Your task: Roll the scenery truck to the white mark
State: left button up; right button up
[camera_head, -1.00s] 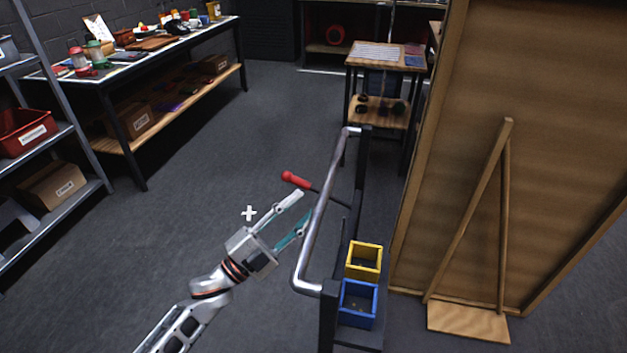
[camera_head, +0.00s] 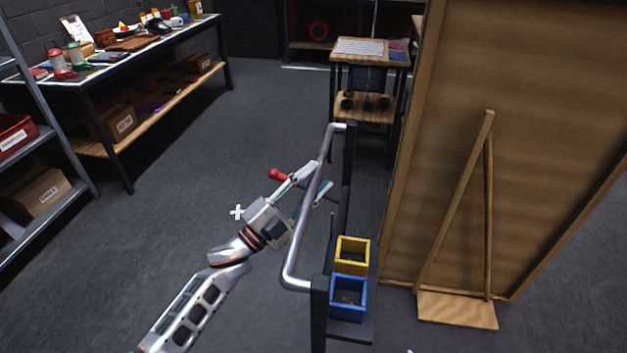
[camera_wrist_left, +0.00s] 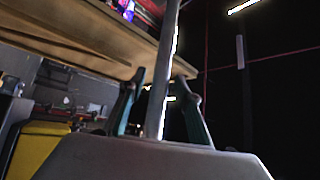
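The scenery truck shows as a tall wooden panel (camera_head: 550,130) with a diagonal brace, beside a dark frame with a bent silver push bar (camera_head: 305,225). A lever with a red knob (camera_head: 278,174) sticks out past the bar. My left gripper (camera_head: 325,178) is at the bar's upper part, its fingers apart on either side of it. In the left wrist view the bar (camera_wrist_left: 165,70) stands between the two open fingers; I cannot tell contact. A white cross mark (camera_head: 237,212) lies on the floor left of the gripper. My right gripper is out of view.
A yellow bin (camera_head: 352,255) and a blue bin (camera_head: 348,298) sit on the frame's ledge. A shelf rack (camera_head: 70,155) and a loaded workbench (camera_head: 100,72) stand left; a small table (camera_head: 370,55) stands behind.

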pick_arm(q)
grip_shut()
jog(key=shift+a, duration=0.1)
jog(key=w+a+b, duration=0.2)
jog(key=a+b, duration=0.1)
jog(key=a, duration=1)
jog(key=w+a+b, duration=0.3)
jog(key=a+b, duration=0.1)
jog(key=a, duration=0.9)
jog(key=w+a+b, duration=0.3)
jog(key=a+b, duration=0.1)
jog(key=a, duration=0.9)
jog(key=shift+a+r, duration=0.25)
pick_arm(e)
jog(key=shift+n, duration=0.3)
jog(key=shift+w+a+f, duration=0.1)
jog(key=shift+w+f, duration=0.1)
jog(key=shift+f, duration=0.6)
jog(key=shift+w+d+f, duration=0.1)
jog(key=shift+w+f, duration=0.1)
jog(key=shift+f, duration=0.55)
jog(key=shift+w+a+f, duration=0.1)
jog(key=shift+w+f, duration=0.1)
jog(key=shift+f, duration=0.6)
